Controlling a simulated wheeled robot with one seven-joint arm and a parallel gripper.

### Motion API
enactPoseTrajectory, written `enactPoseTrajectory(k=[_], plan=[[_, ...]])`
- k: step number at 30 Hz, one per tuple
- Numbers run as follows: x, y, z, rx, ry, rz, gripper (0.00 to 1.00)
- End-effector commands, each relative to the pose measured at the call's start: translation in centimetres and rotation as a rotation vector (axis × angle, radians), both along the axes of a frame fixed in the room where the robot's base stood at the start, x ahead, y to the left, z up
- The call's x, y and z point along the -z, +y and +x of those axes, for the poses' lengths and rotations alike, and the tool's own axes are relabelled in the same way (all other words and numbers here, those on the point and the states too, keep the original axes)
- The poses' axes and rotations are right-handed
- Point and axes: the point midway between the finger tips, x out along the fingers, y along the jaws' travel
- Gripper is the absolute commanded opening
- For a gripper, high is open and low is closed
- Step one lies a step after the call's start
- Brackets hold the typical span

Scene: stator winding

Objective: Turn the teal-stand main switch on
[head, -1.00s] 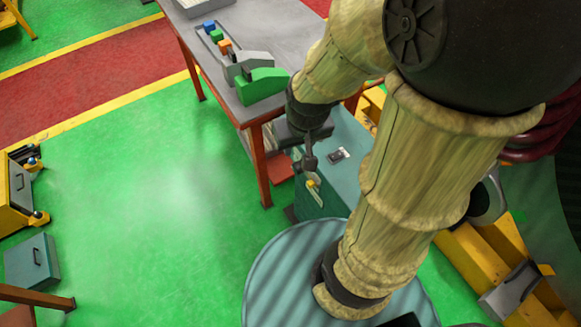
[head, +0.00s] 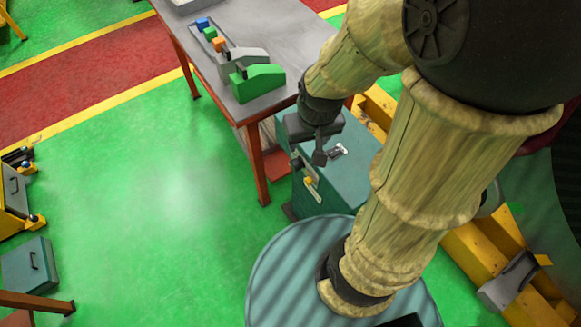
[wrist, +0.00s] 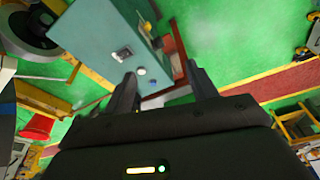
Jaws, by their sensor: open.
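The teal stand (head: 352,185) stands between the table and my round base. A small light plate with a dark switch-like part (head: 338,151) is on its top; in the wrist view a similar plate (wrist: 122,54) shows on the teal face. A yellow knob (head: 308,181) on a pale strip is on the stand's front side. I cannot tell which of these is the main switch. My gripper (head: 308,160) is open and empty above the stand's front top edge, close to both. In the wrist view its fingers (wrist: 161,88) are spread, with a round white part (wrist: 141,71) near the left one.
A grey table (head: 222,75) with orange legs stands behind, holding a green block-like fixture (head: 257,80), a grey one and small coloured blocks. Yellow beams (head: 470,255) lie at the right. The green floor (head: 150,190) at the left is clear.

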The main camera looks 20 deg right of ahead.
Motion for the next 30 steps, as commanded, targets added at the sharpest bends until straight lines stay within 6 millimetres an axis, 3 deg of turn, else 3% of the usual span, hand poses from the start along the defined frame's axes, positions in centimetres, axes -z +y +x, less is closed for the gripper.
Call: enactPoseTrajectory(k=[5, 14, 23, 30], plan=[[3.3, 1.2, 0.5, -0.130, 0.099, -0.041, 0.63], [13.6, 4.0, 1.9, -0.619, 0.472, -0.273, 0.63], [23.1, 6.6, 4.4, -1.074, 0.850, -0.647, 0.63], [29.9, 10.4, 7.0, -1.343, 1.127, -1.051, 0.63]])
